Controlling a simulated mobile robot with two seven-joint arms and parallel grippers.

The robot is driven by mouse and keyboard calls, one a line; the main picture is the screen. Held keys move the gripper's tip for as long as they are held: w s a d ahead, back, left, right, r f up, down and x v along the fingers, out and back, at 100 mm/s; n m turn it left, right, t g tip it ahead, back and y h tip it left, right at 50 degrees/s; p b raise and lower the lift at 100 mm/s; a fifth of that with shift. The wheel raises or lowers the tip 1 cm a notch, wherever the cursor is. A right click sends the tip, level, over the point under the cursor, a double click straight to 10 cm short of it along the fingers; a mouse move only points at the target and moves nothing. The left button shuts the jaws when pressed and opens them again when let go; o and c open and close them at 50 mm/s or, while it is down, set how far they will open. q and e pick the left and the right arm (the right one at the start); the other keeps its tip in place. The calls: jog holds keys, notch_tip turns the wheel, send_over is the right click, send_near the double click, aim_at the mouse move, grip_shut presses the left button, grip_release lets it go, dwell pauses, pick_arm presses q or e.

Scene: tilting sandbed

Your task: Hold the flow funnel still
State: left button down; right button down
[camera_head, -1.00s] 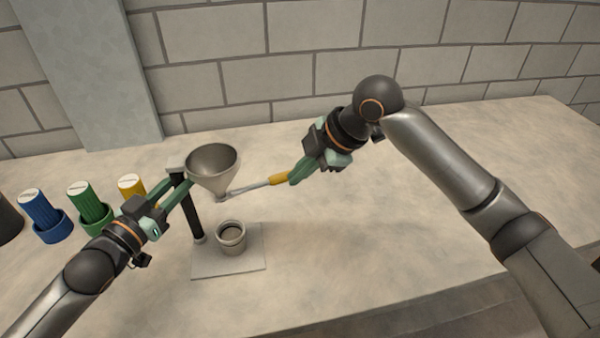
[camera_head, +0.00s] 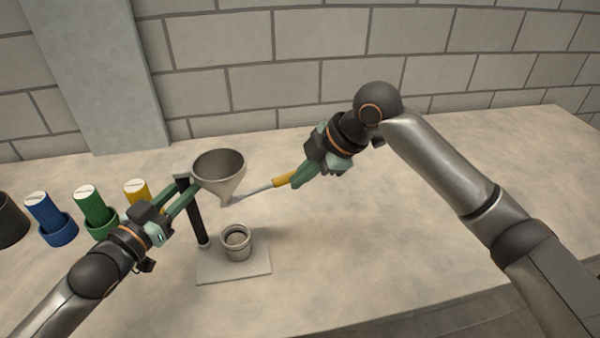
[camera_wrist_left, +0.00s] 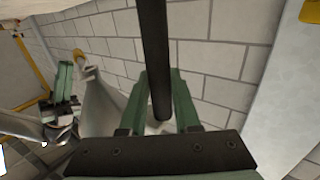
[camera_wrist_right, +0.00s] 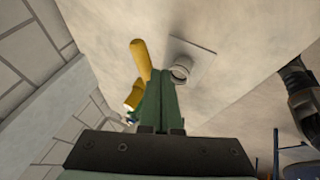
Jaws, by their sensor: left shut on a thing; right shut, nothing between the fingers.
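The grey metal flow funnel (camera_head: 219,178) sits upright, wide end up, beside the top of a black post (camera_head: 198,222). The post also shows in the left wrist view (camera_wrist_left: 153,45). My left gripper (camera_head: 188,188) is shut on the post, with its green fingers on either side. A lever with a yellow handle (camera_head: 283,181) runs from the funnel's lower outlet to the right. My right gripper (camera_head: 296,180) is shut and empty, its fingertips at the handle; the handle shows beside the fingers in the right wrist view (camera_wrist_right: 140,62). I cannot tell whether they touch.
A small grey cup (camera_head: 236,244) stands on the pale base plate (camera_head: 234,272) below the funnel. Blue (camera_head: 50,218), green (camera_head: 95,210) and yellow (camera_head: 136,190) cylinders stand left, near a dark container (camera_head: 10,220). The table is clear at centre right.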

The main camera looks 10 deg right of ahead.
jog(key=s+d+r, duration=0.6)
jog(key=s+r, duration=0.1)
jog(key=r, duration=0.2)
jog(key=shift+s, duration=0.15)
jog(key=shift+r, duration=0.1)
pick_arm(q)
jog(key=c, duration=0.6)
grip_release()
jog(key=shift+o, duration=0.2)
